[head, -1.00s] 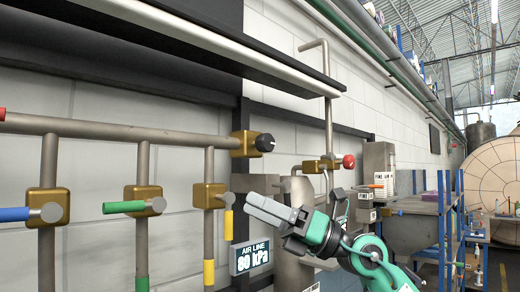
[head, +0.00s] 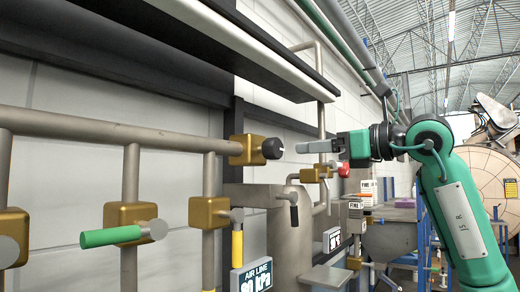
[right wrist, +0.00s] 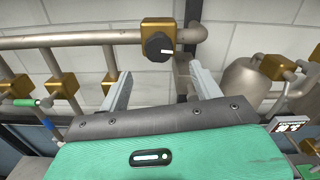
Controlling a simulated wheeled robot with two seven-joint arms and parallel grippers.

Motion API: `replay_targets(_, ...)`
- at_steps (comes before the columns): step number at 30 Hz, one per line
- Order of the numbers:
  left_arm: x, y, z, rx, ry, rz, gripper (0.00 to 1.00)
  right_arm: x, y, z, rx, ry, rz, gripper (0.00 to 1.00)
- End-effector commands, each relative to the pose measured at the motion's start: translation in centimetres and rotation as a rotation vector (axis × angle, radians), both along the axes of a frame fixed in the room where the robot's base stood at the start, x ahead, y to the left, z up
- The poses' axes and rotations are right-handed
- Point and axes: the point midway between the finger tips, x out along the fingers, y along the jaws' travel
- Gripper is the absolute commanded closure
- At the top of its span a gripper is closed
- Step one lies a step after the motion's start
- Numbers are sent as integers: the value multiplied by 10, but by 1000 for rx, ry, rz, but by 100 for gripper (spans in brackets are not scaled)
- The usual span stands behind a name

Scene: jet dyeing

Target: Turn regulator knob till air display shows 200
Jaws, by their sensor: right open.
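The black regulator knob (head: 272,148) sits on a brass block (head: 243,150) at the right end of the horizontal pipe. In the right wrist view the knob (right wrist: 158,46) faces me with a white mark on it, beyond and between the two fingers. My right gripper (head: 310,147) is open and level with the knob, to its right and apart from it. The air line display (head: 252,277) is cut off at the bottom of the head view, so its number cannot be read in full. My left gripper is not in view.
A green-handled valve (head: 112,236) and a yellow-handled valve (head: 237,247) are on the pipes at left. A red knob (head: 344,170) and a grey tank (head: 290,240) stand behind my right gripper. The dark ledge (head: 200,20) runs above.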

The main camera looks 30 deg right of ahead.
Motion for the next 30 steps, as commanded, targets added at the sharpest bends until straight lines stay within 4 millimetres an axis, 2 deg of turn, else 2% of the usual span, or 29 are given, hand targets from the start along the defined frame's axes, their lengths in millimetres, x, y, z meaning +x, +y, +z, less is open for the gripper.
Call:
replay_targets(3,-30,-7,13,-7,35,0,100,22,10,4,-1,5,4,34)
replay_targets(6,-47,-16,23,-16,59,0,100,43,19,4,-1,6,5,34)
replay_targets(8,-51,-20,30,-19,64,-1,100,55,24,4,-1,5,5,34)
replay_targets(11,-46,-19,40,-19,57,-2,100,74,32,5,-1,4,4,34)
replay_targets(16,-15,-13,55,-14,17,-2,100,98,42,3,0,2,5,34)
replay_targets(19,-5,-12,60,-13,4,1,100,107,46,2,-1,3,5,34)
replay_targets(30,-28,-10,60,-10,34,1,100,114,48,-1,0,0,4,34)
